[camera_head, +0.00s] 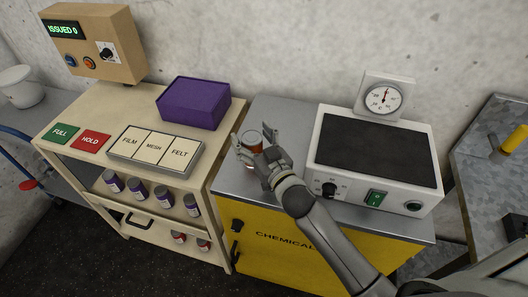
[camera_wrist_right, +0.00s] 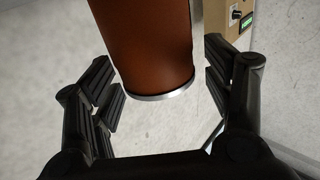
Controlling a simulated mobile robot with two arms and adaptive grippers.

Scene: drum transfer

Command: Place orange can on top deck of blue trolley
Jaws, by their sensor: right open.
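The orange can (camera_head: 254,138), with a pale top, is at the left part of the grey top of the yellow chemical cabinet. My right gripper (camera_head: 256,150) is open with its fingers on either side of the can. In the right wrist view, the brown-orange can (camera_wrist_right: 145,45) with a metal rim lies between the open fingers (camera_wrist_right: 160,85), with gaps visible on both sides. A blue tubular frame (camera_head: 20,137), seemingly the trolley, shows at the left edge, mostly cut off or hidden behind the beige cart. My left gripper is not in view.
A hotplate-like box (camera_head: 375,150) with a gauge stands right of the can. The beige cart (camera_head: 90,165) bears a purple box (camera_head: 193,102), a labelled tray (camera_head: 155,146) and a control box (camera_head: 95,45). A white pot (camera_head: 20,87) stands far left. A yellow cylinder (camera_head: 514,139) is far right.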

